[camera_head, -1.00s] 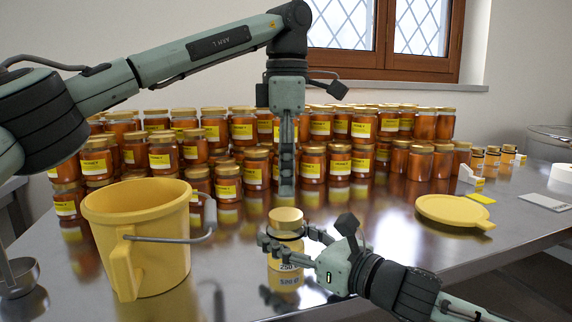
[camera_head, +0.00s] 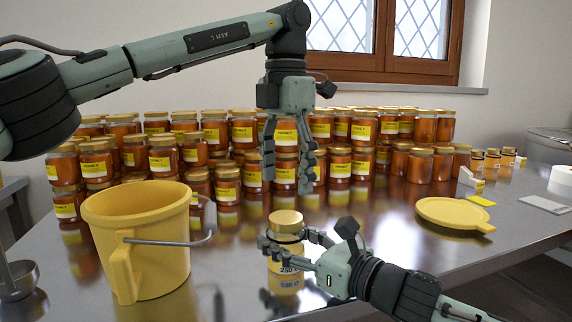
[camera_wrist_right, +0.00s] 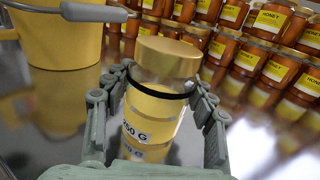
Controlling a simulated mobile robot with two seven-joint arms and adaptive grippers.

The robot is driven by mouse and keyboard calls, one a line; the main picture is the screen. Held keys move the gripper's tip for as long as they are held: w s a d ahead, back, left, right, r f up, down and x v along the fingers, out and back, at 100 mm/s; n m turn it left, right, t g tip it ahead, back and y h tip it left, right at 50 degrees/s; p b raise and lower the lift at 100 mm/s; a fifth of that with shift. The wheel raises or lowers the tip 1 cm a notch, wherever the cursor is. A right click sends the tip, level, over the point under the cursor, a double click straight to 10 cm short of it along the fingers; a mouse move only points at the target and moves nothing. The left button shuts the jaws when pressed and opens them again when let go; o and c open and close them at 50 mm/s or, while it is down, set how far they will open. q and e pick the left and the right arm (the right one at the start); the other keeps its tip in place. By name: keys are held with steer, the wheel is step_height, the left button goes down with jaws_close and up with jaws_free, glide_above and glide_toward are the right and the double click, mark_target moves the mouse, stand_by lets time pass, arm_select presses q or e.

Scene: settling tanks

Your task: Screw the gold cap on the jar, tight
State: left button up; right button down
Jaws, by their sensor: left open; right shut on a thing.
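The gold cap (camera_head: 286,218) sits level on top of the jar (camera_head: 287,254); how far it is threaded cannot be told. In the right wrist view the cap (camera_wrist_right: 167,56) covers the jar's mouth, and a dark band runs round the jar (camera_wrist_right: 152,108) below it. The jar stands upright on the table and its label reads 250 G. My right gripper (camera_head: 288,244) is shut on the jar, with fingers on both sides below the cap. My left gripper (camera_head: 288,184) is open and empty, pointing down above the cap, apart from it.
A yellow bucket (camera_head: 150,240) with a metal handle stands left of the jar. Rows of filled honey jars (camera_head: 222,130) stand behind. A round yellow lid (camera_head: 453,212) lies to the right.

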mark_target(286, 216)
arm_select(q)
step_height(286, 216, down, 7)
steer(key=shift+r, duration=0.2)
steer(key=shift+c, duration=0.2)
steer(key=c, duration=1.1)
steer(key=o, duration=1.3)
steer(key=shift+r, duration=0.1)
step_height(286, 216, up, 12)
